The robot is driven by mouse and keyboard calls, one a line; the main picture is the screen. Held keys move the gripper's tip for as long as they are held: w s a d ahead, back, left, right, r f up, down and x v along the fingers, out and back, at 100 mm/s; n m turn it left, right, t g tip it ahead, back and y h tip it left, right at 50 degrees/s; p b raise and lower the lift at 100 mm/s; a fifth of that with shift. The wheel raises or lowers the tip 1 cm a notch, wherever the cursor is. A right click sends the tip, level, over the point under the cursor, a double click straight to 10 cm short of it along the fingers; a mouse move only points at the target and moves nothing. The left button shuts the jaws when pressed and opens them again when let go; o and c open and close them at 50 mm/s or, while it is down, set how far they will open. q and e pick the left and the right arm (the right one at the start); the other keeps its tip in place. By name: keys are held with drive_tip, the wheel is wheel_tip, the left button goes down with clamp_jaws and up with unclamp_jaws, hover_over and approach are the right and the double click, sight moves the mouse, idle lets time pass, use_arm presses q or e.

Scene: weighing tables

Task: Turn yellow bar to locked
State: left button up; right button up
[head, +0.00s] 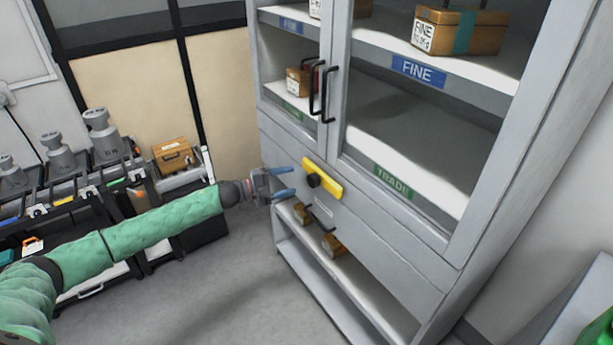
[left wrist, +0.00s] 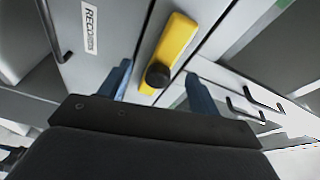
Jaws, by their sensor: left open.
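The yellow bar (head: 322,180) with a round black knob (head: 313,181) is mounted on the grey cabinet front (head: 365,210), below the glass doors. It lies slanted in the head view. My left gripper (head: 286,184) is open, with its blue fingers just left of the bar and pointing at it. In the left wrist view the yellow bar (left wrist: 178,42) and its knob (left wrist: 158,75) lie between the two blue fingers (left wrist: 158,88), apart from both. I cannot tell whether the fingers reach to the bar's depth. My right gripper is not in view.
Black door handles (head: 322,92) stick out above the bar. A lower handle (head: 320,219) and wooden boxes (head: 333,245) are below it. A rack of grey weights (head: 60,155) stands at left. The floor (head: 235,275) before the cabinet is clear.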

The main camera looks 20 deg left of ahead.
sight(309, 181)
use_arm(q)
drive_tip(key=shift+s+d+r+m+g+h+p, duration=0.2)
drive_tip(key=shift+s+d+m+g+h, duration=0.1)
drive_tip(key=shift+d, duration=0.1)
drive_tip(key=shift+s+d+r+m+g+h+p, duration=0.1)
drive_tip(key=shift+s+d+r+m+g+h, duration=0.15)
drive_tip(key=shift+d, duration=0.2)
drive_tip(key=shift+s+d+r+m+g+h+p, duration=0.15)
drive_tip(key=shift+s+d+m+g+h, duration=0.1)
drive_tip(key=shift+d+m, duration=0.15)
drive_tip(key=p+x, duration=0.2)
drive_tip(key=x, duration=0.4)
drive_tip(key=shift+w+d, duration=0.1)
drive_tip(key=shift+d, duration=0.3)
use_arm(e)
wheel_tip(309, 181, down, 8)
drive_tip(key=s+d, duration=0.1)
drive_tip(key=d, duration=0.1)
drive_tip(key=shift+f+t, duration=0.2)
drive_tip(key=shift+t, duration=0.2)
use_arm(q)
drive_tip(key=shift+f, duration=0.1)
drive_tip(key=c, duration=1.4)
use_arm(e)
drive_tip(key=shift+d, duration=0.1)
